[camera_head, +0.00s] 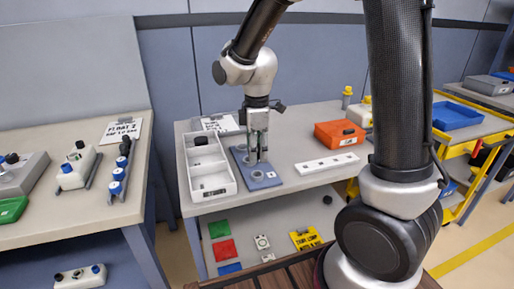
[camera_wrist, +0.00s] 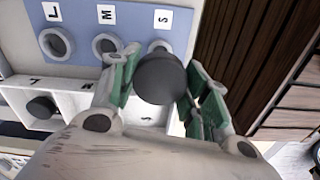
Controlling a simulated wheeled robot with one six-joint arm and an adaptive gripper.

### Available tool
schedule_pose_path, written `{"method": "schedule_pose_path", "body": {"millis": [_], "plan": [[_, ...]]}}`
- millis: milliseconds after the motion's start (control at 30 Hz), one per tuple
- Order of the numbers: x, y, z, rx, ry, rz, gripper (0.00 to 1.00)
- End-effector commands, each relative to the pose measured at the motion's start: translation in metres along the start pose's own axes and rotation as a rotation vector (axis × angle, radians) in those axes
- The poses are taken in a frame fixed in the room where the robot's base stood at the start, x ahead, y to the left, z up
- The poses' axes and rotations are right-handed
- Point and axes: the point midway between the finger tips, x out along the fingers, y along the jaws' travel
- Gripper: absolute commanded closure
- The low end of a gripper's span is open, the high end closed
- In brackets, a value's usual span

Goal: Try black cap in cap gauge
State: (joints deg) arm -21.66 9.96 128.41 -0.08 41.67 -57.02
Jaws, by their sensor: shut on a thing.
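My gripper (camera_wrist: 160,82) is shut on a black cap (camera_wrist: 162,76), held between its green finger pads. The cap gauge is a blue plate (camera_wrist: 76,50) with grey rings marked L, M and S. In the wrist view the held cap is beside the S ring (camera_wrist: 157,45) and partly covers it; the L and M rings look empty. I cannot tell the cap's height above the plate. In the head view my gripper (camera_head: 257,152) points down over the gauge (camera_head: 268,183), and the cap is hard to make out.
A white divided tray (camera_head: 217,191) stands left of the gauge, with another black cap (camera_head: 201,140) in one compartment. A white strip with holes (camera_head: 327,164) and an orange box (camera_head: 339,133) are to the right. Bare table lies in front of the strip.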

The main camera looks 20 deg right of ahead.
Motion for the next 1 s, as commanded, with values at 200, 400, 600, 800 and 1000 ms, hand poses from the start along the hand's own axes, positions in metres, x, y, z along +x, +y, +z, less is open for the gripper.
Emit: {"method": "schedule_pose_path", "body": {"millis": [200, 400, 600, 800, 1000], "plan": [[0.021, -0.001, 0.0, 0.0, -0.002, -0.002, 0.7], [0.038, 0.0, 0.0, 0.0, -0.001, -0.002, 0.7], [0.047, 0.0, 0.0, 0.0, 0.0, 0.0, 0.7], [0.048, 0.0, 0.0, 0.0, 0.0, 0.0, 0.7], [0.048, 0.0, 0.0, 0.0, 0.0, 0.0, 0.7]]}}
